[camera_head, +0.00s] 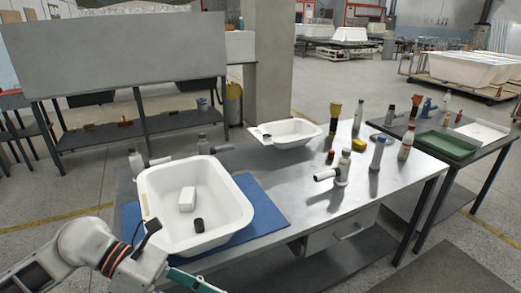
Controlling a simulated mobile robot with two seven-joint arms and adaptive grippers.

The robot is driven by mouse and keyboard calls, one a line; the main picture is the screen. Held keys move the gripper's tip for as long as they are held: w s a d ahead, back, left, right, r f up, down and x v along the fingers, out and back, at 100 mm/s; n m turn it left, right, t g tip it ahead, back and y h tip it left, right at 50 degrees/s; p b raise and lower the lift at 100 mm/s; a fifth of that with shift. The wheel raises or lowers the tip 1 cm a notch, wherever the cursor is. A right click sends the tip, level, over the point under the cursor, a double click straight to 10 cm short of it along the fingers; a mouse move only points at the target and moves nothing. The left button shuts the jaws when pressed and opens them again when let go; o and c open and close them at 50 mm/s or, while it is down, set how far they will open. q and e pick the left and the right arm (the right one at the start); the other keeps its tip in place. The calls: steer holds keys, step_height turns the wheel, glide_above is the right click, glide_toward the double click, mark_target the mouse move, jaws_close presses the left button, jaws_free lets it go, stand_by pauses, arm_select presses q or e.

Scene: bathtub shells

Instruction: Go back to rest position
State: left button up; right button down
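A white tub shell (240,205) sits on a blue mat (270,215) on the metal table. A white block (187,199) and a small dark cylinder (199,225) lie inside it. My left arm comes in from the lower left, its wrist just in front of the tub's near left side. Its fingers do not show; they seem cut off by the bottom edge. A teal strip (190,281) shows just beside the wrist, and I cannot tell what it belongs to. My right arm and gripper are out of view.
A smaller white basin (290,132) stands at the table's back. A side table holds a green tray (445,145). The table's front right is clear.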

arm_select(q)
steer(key=w+d+r+n+t+h, duration=0.45)
steer(key=n+h, duration=0.25)
steer(key=n, duration=0.3)
steer(key=w+a+f+n+t+y, duration=0.3)
steer(key=n+t, duration=0.4)
steer(key=n, duration=0.2)
steer(key=w+a+f+n+t+y, duration=0.2)
steer(key=w+a+f+n+t, duration=0.15)
steer(key=n+t, duration=0.45)
steer(key=s+a+f+n+g+y, duration=0.1)
steer(key=a+f+n+y, duration=0.25)
steer(key=f+n, duration=0.35)
steer(key=s+a+f+n+g+y, duration=0.1)
steer(key=a+f+n+y, duration=0.1)
steer(key=f+n+y, duration=0.5)
steer(key=s+a+f+n+g, duration=0.1)
steer(key=s+f+n+g, duration=0.1)
steer(key=s+f, duration=0.3)
steer(key=s+a+f+n+g+y, duration=0.1)
steer(key=s+f, duration=0.4)
steer(key=f, duration=0.5)
steer(key=a+n+g, duration=0.1)
steer(key=n, duration=0.1)
steer(key=shift+a+n, duration=0.15)
steer(key=shift+n, duration=0.15)
steer(key=shift+g, duration=0.25)
